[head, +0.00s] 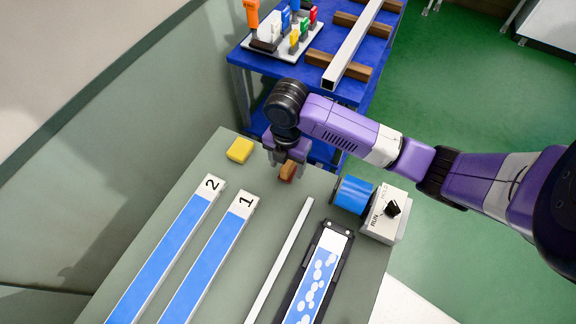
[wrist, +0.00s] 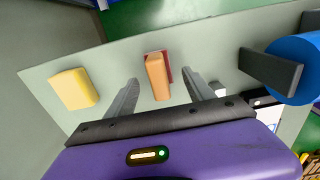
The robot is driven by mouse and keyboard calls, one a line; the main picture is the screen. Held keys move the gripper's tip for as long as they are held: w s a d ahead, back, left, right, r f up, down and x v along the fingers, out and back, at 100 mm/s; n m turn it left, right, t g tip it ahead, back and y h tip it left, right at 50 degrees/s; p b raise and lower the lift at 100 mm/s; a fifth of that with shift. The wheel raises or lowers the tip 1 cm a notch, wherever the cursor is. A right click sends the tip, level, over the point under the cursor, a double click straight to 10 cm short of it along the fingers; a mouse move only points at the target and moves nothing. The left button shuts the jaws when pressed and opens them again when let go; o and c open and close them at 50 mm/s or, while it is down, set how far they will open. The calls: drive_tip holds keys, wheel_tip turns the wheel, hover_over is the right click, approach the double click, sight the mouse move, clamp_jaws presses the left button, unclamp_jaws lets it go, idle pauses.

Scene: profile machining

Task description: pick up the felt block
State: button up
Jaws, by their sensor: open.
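The felt block (head: 288,172) is a small orange-brown block at the far end of the grey-green bench. In the wrist view the felt block (wrist: 157,76) shows a tan top and a dark red side. My gripper (head: 286,163) is above the block and points down. In the wrist view my gripper (wrist: 161,84) has its two fingers apart, one to the left and one to the right of the block, with a gap on each side. The gripper is empty. Whether the fingertips are down at the block's height I cannot tell.
A yellow block (head: 240,150) lies left of the felt block. A blue cylinder (head: 353,194) and a switch box (head: 385,218) stand to the right. Trays marked 2 (head: 207,193) and 1 (head: 240,206), a metal bar (head: 283,252) and a black-framed tray (head: 334,234) lie nearer.

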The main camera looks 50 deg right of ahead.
sight(287, 164)
drive_tip(key=shift+f, duration=1.4)
clamp_jaws()
drive_tip(key=shift+r, duration=0.1)
wheel_tip(287, 164, up, 20)
